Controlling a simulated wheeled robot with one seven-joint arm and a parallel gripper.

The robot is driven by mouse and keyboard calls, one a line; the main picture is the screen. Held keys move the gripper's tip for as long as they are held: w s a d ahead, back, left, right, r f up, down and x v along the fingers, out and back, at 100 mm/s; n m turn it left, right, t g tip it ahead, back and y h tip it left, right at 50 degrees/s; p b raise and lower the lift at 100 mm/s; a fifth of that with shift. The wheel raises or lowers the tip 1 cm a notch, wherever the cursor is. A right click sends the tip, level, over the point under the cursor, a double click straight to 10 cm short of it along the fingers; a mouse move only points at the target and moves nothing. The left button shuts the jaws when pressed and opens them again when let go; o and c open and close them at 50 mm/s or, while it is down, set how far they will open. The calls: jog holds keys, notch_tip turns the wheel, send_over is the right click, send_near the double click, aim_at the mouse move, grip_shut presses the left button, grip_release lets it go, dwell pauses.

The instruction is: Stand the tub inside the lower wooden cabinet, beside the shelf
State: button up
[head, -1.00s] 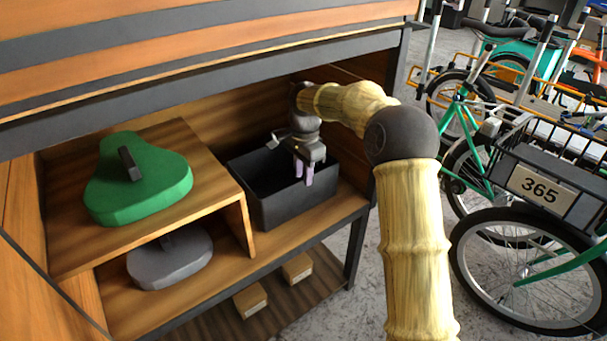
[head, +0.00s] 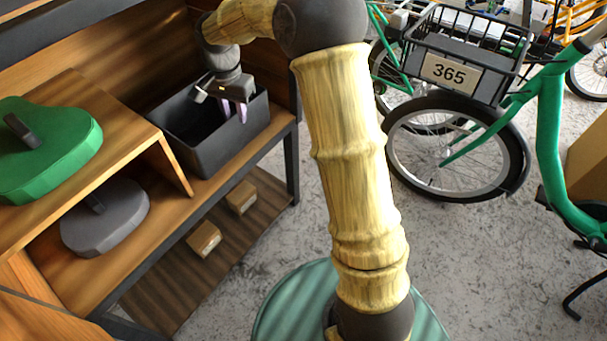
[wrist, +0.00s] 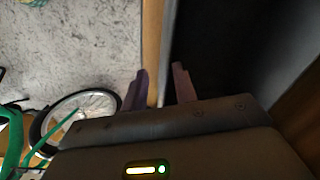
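The tub (head: 228,142) is a dark grey, open-topped rectangular box. It stands upright on the floor of the lower wooden cabinet (head: 105,268), to the right of the wooden shelf (head: 135,140). It looks empty as far as its inside shows. My gripper (head: 234,112) is at the tub's front rim, pointing down. Its two purple-grey fingers are apart, one on each side of the front wall. In the wrist view, my gripper (wrist: 159,88) shows a gap between the fingers, with the tub's wall between them and the dark inside of the tub (wrist: 205,50) to the right.
A green flat block with a dark handle (head: 50,150) lies on the shelf; a similar grey one (head: 105,220) lies under it. Two small cardboard boxes (head: 204,239) (head: 241,197) sit on the bottom board.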

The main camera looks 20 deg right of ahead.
jog(key=s+d+f+n+t, duration=0.1)
jog(key=s+d+n, duration=0.2)
jog(key=s, duration=0.8)
jog(key=s+d+f+n+t, duration=0.1)
jog(key=s+d+f+n, duration=0.1)
jog(key=s+d+n, duration=0.2)
jog(key=s+d, duration=0.3)
jog(key=s, duration=0.5)
jog(key=shift+n, duration=0.3)
jog(key=w+p+v, duration=0.2)
jog(key=p+v, duration=1.1)
jog(key=w+r+p+v, duration=0.1)
jog(key=w+p+v, duration=0.2)
jog(key=p+v, duration=1)
jog(key=w+p+v, duration=0.3)
jog(key=p+v, duration=1)
jog(key=p, duration=0.1)
jog(key=shift+r, duration=0.5)
jog(key=shift+w, duration=0.1)
jog(key=w+p+v, duration=0.3)
jog(key=p+v, duration=1.3)
jog(key=p, duration=0.1)
jog(key=shift+w+r, duration=0.15)
jog(key=shift+r, duration=0.5)
